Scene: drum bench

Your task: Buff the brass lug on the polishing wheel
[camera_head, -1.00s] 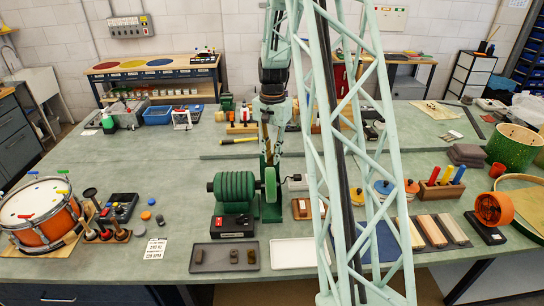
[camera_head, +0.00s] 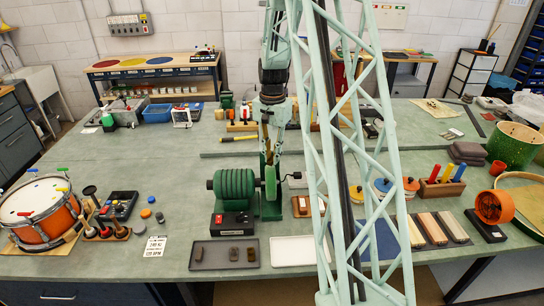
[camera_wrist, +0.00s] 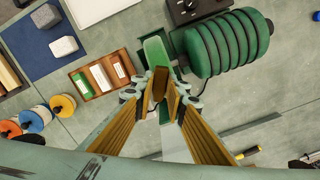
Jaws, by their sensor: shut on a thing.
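The polishing machine has a ribbed green body (camera_head: 231,185) and a black control box; it stands at the middle of the bench. Its upright green wheel (camera_head: 270,184) is at the body's right side and shows in the wrist view as a rounded green edge (camera_wrist: 155,50). My gripper (camera_head: 269,158) points down over the wheel. In the wrist view my gripper (camera_wrist: 161,84) is shut on a small brownish-gold piece (camera_wrist: 159,82), which looks like the brass lug. It is close to the wheel, but I cannot tell whether they touch. In the head view the lug is hard to make out.
A dark grey tray (camera_head: 193,254) with several small pieces lies in front of the machine, beside an empty white tray (camera_head: 292,253). A wooden tray (camera_wrist: 82,78) with blocks is close to the wheel. A drum (camera_head: 38,210) stands at the left.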

